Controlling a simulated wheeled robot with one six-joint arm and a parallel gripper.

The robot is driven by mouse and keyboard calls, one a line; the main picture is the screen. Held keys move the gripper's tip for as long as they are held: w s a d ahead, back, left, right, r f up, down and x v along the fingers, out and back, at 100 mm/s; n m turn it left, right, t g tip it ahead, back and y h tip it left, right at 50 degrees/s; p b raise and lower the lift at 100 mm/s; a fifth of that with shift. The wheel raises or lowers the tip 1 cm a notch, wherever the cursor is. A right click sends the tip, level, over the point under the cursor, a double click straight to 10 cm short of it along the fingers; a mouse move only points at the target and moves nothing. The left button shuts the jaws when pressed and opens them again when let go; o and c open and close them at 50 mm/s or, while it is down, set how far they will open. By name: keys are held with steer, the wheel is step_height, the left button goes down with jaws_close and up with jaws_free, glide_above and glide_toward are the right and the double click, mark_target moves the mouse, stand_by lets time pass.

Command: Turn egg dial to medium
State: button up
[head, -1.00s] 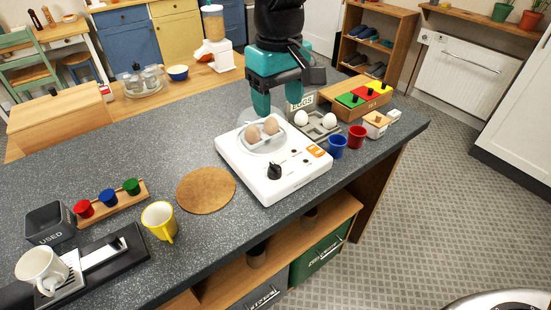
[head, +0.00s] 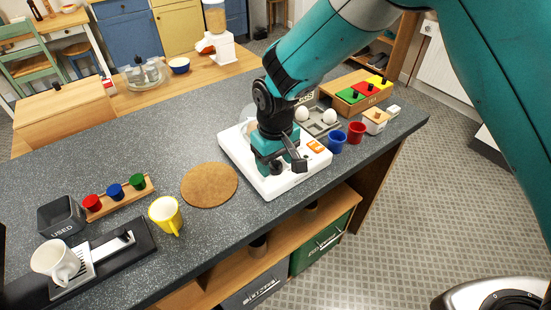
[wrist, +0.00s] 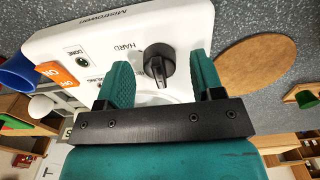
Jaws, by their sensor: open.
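The egg cooker (head: 308,166) is a white appliance on the grey counter, largely covered by my gripper (head: 281,168) in the head view. In the wrist view its black dial (wrist: 157,62) sits between and just beyond the fingertips of my gripper (wrist: 162,72), which are spread apart. Touch between fingers and dial cannot be made out. The dial's grip bar points down in that picture. The label HARD lies left of the dial; a medium label is not readable. The orange ON switch (wrist: 50,72) is at left. The eggs in the cooker are hidden.
A blue cup (head: 336,141) and a red cup (head: 356,132) stand right of the cooker. An egg tray with two white eggs (head: 329,116) is behind. A round brown mat (head: 209,186) and a yellow mug (head: 165,214) are left.

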steer(key=shift+f, duration=0.35)
steer(key=c, duration=0.9)
steer(key=shift+m, duration=0.4)
steer(key=m, duration=0.5)
steer(key=shift+m+b, duration=0.3)
steer(key=shift+b, duration=0.1)
steer(key=m, duration=0.5)
steer(key=shift+r, duration=0.1)
steer(key=shift+m, duration=0.3)
